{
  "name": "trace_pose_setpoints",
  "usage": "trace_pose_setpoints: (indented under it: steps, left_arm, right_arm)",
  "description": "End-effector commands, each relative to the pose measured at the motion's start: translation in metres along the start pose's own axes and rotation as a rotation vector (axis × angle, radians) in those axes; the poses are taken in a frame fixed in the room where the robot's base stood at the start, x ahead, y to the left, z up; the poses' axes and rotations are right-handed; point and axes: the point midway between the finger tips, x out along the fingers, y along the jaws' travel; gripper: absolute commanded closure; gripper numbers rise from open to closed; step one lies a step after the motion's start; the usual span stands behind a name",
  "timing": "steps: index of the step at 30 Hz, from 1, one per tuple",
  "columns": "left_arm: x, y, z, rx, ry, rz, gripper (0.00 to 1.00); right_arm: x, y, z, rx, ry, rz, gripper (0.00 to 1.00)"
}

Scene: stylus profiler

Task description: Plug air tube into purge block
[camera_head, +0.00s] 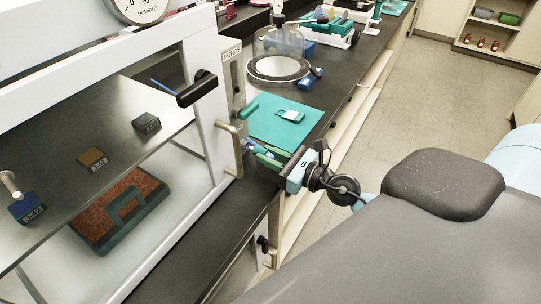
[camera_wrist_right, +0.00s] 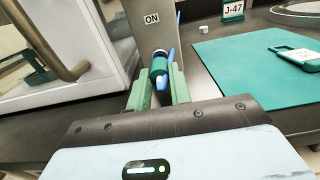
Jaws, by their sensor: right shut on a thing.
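The purge block (camera_head: 234,88) is a tall beige block labelled PURGE, beside the glass-fronted cabinet. In the right wrist view its lower part (camera_wrist_right: 151,40), with an ON label, stands just ahead of my fingers. My right gripper (camera_head: 264,154) is at the bench's front edge, low and near the block. In the right wrist view, my right gripper (camera_wrist_right: 160,82) is shut on the air tube (camera_wrist_right: 161,64), a short blue and teal piece between the green fingers. Its far end points toward the block; whether they touch I cannot tell. My left gripper is not in view.
The cabinet's brass handle (camera_head: 231,150) is close left of my right gripper. A teal mat (camera_head: 270,133) with a small tagged item lies behind it. A glass dome (camera_head: 279,50) stands farther back. Open floor (camera_head: 445,75) lies right of the bench.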

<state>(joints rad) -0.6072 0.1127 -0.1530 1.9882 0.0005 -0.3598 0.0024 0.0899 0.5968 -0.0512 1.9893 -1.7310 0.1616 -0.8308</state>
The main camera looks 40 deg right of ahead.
Motion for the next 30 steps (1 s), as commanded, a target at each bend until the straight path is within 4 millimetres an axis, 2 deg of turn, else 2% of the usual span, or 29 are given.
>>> trace_pose_setpoints:
  steps: [29,30]
  left_arm:
    - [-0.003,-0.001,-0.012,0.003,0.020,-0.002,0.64]
    - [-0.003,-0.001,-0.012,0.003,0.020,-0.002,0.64]
  right_arm:
    - [0.021,0.000,0.001,0.000,-0.001,0.000,1.00]
    - [0.021,0.000,0.001,0.000,-0.001,0.000,0.77]
